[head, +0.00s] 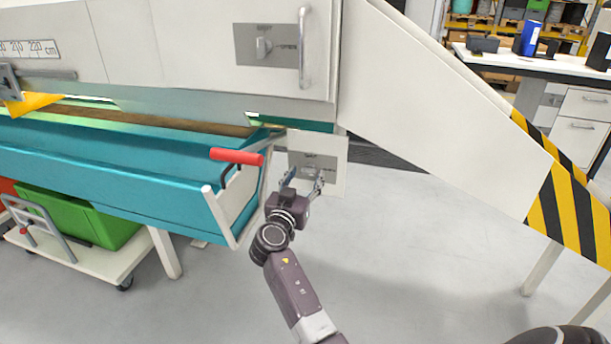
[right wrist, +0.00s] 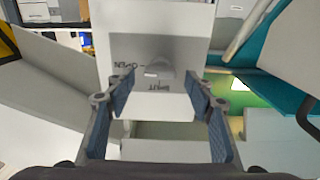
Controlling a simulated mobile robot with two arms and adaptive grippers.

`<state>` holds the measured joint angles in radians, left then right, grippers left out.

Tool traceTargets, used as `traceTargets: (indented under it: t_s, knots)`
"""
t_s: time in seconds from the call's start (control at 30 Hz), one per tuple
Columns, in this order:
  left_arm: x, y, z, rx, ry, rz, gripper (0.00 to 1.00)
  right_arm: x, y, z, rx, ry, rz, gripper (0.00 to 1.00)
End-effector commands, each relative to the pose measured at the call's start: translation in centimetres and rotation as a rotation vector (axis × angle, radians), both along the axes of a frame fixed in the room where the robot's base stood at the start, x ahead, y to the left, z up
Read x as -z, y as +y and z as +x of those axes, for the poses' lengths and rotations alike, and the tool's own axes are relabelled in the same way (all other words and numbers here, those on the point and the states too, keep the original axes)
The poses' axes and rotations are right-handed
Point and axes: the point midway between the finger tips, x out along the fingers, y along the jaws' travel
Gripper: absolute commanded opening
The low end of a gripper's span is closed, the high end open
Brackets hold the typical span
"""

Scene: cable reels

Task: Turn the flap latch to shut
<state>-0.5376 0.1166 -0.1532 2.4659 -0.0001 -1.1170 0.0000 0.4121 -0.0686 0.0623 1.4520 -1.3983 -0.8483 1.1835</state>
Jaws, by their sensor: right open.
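The flap latch is a small grey knob (right wrist: 160,68) on a grey label on a white hanging plate (right wrist: 115,35). The label reads OPEN and SHUT, upside down in the right wrist view. A white mark on the knob appears on the side of the OPEN word. In the head view the white plate (head: 336,181) hangs below the machine's right end. My right gripper (head: 303,180) is open in front of the plate. In the right wrist view its two fingers stand apart, with the knob beyond them and between them; they look clear of it. My left gripper is out of view.
A second latch (head: 263,47) and a vertical handle (head: 305,47) are on the panel above. A teal trough (head: 120,165) with a red-gripped lever (head: 237,157) lies close left of my right arm. A striped yellow-black guard (head: 565,205) stands right. Floor between is clear.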

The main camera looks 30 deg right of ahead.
Motion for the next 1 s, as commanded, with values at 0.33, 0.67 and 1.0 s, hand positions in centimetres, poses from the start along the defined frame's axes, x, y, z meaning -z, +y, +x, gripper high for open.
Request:
traceTargets:
  t_s: [0.33, 0.67, 1.0]
  knots:
    - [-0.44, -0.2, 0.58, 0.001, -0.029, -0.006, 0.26, 0.02, -1.34, 1.18, -0.001, 0.0, 0.0, 0.49]
    - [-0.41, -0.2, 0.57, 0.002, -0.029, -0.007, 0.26, 0.05, -1.31, 1.15, -0.002, 0.0, 0.0, 0.26]
    - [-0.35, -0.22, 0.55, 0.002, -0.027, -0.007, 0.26, 0.07, -1.28, 1.15, -0.002, 0.007, -0.004, 0.07]
